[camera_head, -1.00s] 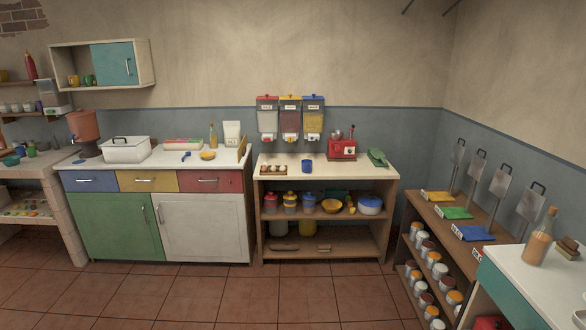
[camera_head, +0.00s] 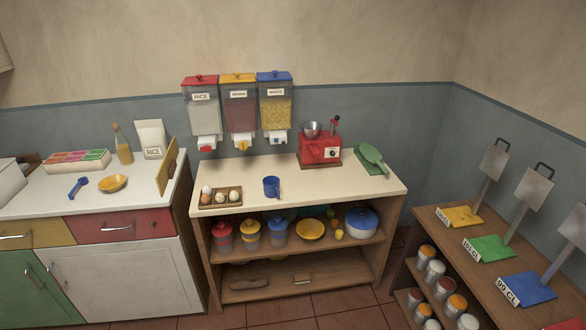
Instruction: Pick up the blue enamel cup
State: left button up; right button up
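The blue enamel cup (camera_head: 271,187) stands upright on the pale top of the open wooden shelf unit (camera_head: 335,189), near its front edge. Neither of my grippers shows in the head view.
Wall dispensers (camera_head: 238,108) hang behind the cup. A red scale-like machine (camera_head: 319,148) and a green scoop (camera_head: 371,159) stand to its right. The counter around the cup's right side is clear. A low shelf with coloured boards (camera_head: 490,248) is at the right.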

aim_at(271, 184)
jog(key=i+l+z, duration=0.15)
jog(key=i, duration=1.05)
